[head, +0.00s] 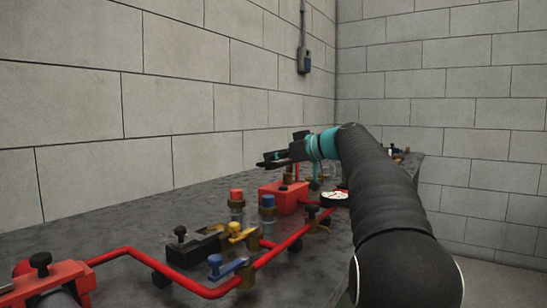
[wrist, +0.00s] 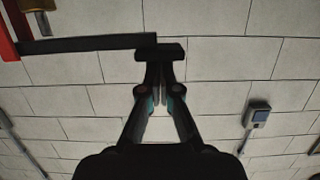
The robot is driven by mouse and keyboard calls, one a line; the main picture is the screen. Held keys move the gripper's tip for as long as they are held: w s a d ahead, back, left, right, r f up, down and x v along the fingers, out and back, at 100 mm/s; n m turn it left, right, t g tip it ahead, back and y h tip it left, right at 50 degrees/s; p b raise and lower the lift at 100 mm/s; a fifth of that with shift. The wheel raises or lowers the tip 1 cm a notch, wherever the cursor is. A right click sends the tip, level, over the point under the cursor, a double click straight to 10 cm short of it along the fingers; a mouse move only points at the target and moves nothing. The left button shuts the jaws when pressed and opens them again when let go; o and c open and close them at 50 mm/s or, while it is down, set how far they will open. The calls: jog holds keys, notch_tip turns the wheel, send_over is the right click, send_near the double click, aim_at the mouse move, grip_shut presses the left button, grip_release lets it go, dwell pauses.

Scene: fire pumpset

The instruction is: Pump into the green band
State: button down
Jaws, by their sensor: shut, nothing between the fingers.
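The red pump block (head: 283,198) sits on the grey bench, in the middle of the head view. The round gauge (head: 335,199) with a white face lies to its right; its needle and green band are too small to read. My gripper (head: 273,159) is above the pump block, and my arm comes in from the right. In the wrist view, my gripper (wrist: 159,50) is shut with nothing between its fingertips. A dark bar (wrist: 85,44), seemingly the pump handle, runs from a red upright (wrist: 7,38) at the left to beside the fingertips; I cannot tell whether they touch.
Red pipe (head: 145,264) runs along the bench with a blue lever valve (head: 222,266) and a yellow lever valve (head: 240,232). Fittings with a red cap (head: 236,195) and a blue cap (head: 267,201) stand upright. The back left of the bench (head: 130,220) is clear. A switch box (head: 304,62) hangs on the wall.

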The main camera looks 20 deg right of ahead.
notch_tip(320, 180, down, 5)
jog(key=n+b, duration=0.2)
jog(key=b, duration=0.7)
jog(key=shift+s+a+t+h, duration=0.1)
jog(key=shift+a+t+h, duration=0.05)
jog(key=shift+t+h, duration=0.2)
jog(key=r+p, duration=0.2)
jog(key=r, duration=0.1)
jog(key=a+r+p, duration=0.1)
jog(key=shift+s+r, duration=0.3)
jog(key=shift+s, duration=0.05)
jog(key=b+v, duration=0.1)
jog(key=v, duration=0.9)
jog(key=shift+f, duration=0.35)
